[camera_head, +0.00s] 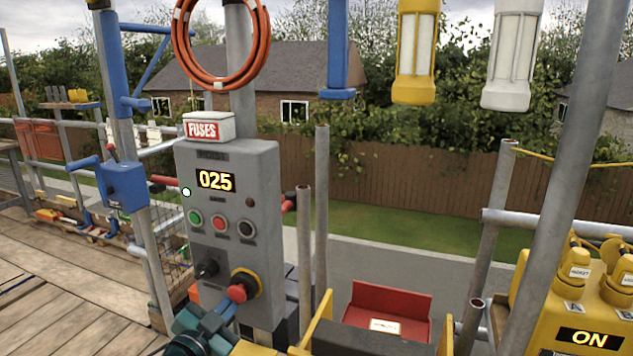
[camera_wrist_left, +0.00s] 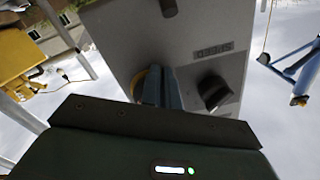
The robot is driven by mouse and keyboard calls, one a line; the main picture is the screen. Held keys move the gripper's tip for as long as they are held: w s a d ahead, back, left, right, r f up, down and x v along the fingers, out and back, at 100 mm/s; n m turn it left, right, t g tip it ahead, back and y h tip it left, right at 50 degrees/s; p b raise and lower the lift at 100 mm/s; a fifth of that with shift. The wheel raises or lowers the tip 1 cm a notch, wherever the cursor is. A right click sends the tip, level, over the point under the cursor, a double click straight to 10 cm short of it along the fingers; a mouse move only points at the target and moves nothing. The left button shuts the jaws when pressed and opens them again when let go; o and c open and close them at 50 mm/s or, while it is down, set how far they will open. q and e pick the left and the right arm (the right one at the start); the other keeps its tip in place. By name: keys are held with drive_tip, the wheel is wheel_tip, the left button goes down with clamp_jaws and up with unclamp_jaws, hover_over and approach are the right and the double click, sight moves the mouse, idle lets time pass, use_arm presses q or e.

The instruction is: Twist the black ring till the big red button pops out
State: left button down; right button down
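The grey control box (camera_head: 230,220) stands upright in the middle of the head view. Low on its front is the big red button (camera_head: 237,293), with a dark ring (camera_head: 243,279) behind its head and a yellow surround (camera_head: 256,277). My left gripper (camera_head: 226,311) comes from below, its tips just under the red button. In the left wrist view its two fingers (camera_wrist_left: 162,88) lie side by side with almost no gap, in front of the yellow surround (camera_wrist_left: 139,82). They hide the red button there. I cannot tell whether the tips touch it. My right gripper is not in view.
A black knob (camera_head: 208,268) sits left of the red button, close to my fingers; it also shows in the left wrist view (camera_wrist_left: 213,92). Green, red and black small buttons (camera_head: 220,223) are above. A red tray (camera_head: 388,312) and yellow machine (camera_head: 590,300) stand right.

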use_arm(q)
drive_tip(key=shift+w+a+r, duration=0.1)
drive_tip(key=shift+w+r, duration=0.05)
drive_tip(key=shift+r, duration=0.3)
drive_tip(key=p+v, duration=0.2)
drive_tip(key=v, duration=0.4)
drive_tip(key=shift+a+f, duration=0.2)
drive_tip(key=shift+f, duration=0.2)
